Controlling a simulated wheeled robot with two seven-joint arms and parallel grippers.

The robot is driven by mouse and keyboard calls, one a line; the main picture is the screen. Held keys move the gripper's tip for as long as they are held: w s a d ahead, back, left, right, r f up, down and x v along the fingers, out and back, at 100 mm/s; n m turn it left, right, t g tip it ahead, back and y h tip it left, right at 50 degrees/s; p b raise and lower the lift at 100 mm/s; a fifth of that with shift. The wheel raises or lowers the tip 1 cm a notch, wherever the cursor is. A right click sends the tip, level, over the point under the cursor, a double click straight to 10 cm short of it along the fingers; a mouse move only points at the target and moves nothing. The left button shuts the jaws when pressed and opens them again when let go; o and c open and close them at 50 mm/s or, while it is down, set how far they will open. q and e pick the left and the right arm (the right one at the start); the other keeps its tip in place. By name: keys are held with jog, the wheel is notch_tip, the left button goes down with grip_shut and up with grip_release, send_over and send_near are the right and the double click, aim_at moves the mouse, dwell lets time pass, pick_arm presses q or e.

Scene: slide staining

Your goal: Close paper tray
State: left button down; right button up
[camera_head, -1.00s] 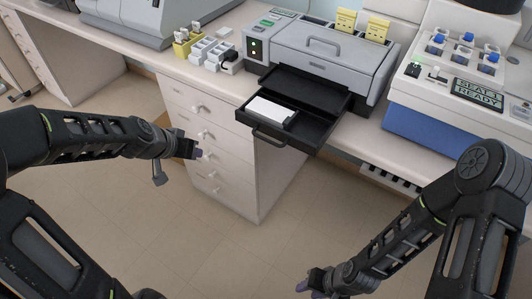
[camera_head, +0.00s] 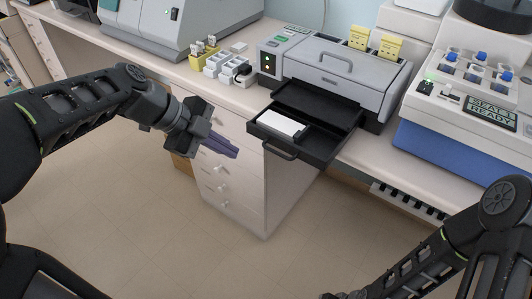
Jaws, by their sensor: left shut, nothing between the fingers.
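The paper tray (camera_head: 320,147) is a black drawer pulled out from the front of the grey printer-like machine (camera_head: 345,72). White paper (camera_head: 281,123) lies in its left part, and a handle (camera_head: 278,150) is on its front edge. My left gripper (camera_head: 233,151) is shut and empty, to the left of the tray handle and apart from it, in front of the white drawers. My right gripper (camera_head: 340,296) is at the bottom edge, mostly cut off, so its fingers cannot be made out.
A blue and white staining machine (camera_head: 440,145) stands to the right on the bench. White blocks (camera_head: 228,66) and a yellow holder (camera_head: 203,55) stand left of the printer. A white drawer cabinet (camera_head: 270,195) is below. The floor in front is clear.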

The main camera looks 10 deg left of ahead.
aim_at(292, 131)
pick_arm(q)
jog(key=w+d+f+p, duration=0.2)
jog(key=w+d+f, duration=0.5)
jog(key=shift+p, duration=0.3)
pick_arm(e)
notch_tip(292, 131, up, 3)
jog(key=shift+f, duration=0.2)
